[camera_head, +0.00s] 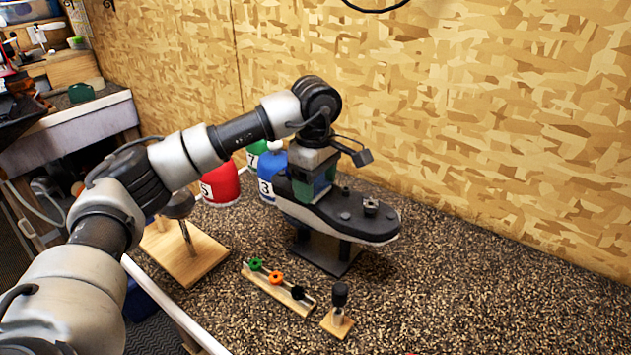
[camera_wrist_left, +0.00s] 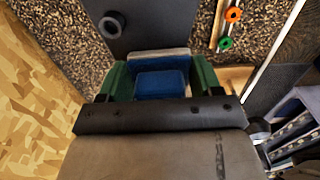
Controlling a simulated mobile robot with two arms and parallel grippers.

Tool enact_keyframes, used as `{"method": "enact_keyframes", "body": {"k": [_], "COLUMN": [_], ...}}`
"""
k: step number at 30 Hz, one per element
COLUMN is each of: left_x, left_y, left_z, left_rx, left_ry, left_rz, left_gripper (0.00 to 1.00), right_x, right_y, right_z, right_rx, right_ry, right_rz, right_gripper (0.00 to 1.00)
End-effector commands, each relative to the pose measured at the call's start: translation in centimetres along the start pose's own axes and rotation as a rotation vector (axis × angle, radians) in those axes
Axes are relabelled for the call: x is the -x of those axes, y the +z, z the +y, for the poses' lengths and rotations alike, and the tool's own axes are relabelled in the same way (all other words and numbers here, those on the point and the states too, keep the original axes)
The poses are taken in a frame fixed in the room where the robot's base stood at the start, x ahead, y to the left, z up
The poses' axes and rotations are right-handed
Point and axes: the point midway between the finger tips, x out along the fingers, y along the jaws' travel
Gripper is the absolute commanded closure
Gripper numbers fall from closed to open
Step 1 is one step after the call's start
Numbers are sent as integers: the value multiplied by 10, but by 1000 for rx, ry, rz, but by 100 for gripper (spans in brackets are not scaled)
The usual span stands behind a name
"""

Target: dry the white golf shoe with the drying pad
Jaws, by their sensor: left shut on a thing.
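The golf shoe (camera_head: 378,227) is upside down on a dark stand (camera_head: 322,259). Its dark sole with several round cleats faces up, and a white band shows along its lower side. My left gripper (camera_head: 314,186) is over the left end of the sole, pointing down. It is shut on a blue block that appears to be the drying pad (camera_wrist_left: 160,84), held between green fingers. The sole also shows in the left wrist view (camera_wrist_left: 155,25), just beyond the pad. Whether pad and sole touch is hidden. My right gripper is not in view.
Red (camera_head: 221,185) and blue (camera_head: 267,170) numbered covers stand behind the shoe. A wooden rack (camera_head: 280,295) with coloured rings and a small wooden stand (camera_head: 338,318) are in front. A wooden board (camera_head: 185,255) lies left. The speckled top is clear on the right.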

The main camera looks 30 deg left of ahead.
Motion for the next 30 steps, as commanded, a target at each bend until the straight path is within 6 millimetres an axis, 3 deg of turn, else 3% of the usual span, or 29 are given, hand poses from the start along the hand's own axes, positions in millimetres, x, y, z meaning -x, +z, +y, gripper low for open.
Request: {"method": "enact_keyframes", "body": {"k": [6,16,30], "left_x": [2,6,51], "left_y": [0,0,0], "left_z": [11,11,11], "left_rx": [0,0,0], "left_ry": [2,3,3], "left_rz": [1,0,0], "left_gripper": [59,59,59], "right_x": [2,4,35], "right_y": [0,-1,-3], "right_z": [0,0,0], "right_rx": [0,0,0], "right_ry": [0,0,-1], "right_rz": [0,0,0], "right_gripper": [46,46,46]}}
